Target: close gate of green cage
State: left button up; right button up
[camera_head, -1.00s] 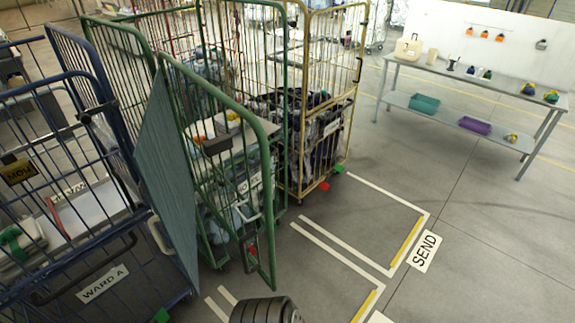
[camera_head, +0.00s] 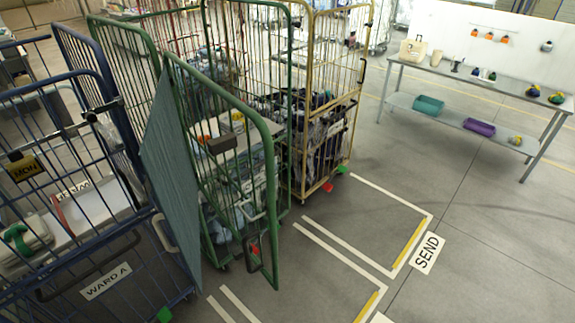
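The green cage (camera_head: 206,15) stands between a blue cage and a yellow cage. Its green mesh gate (camera_head: 268,150) reaches forward and to the right, its free end toward the camera. The gate stands open, at an angle to the cage front. A dark latch handle (camera_head: 252,252) sits low near the gate's free edge, and a brown plate (camera_head: 222,143) hangs on its mesh. Bags and bundles lie inside the cage behind the mesh. A grey-teal panel (camera_head: 165,180) stands at the gate's left. Neither of my grippers is in view.
The blue cage (camera_head: 110,250) with a WARD A label is close on the left. The yellow cage (camera_head: 310,100), full of dark bags, stands right of the green one. Marked floor (camera_head: 370,225) in front is clear. A table (camera_head: 465,78) with small items stands back right.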

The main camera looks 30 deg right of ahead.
aim_at(218, 146)
jog(key=z, duration=0.3)
jog(key=i, duration=1)
jog(key=z, duration=0.05)
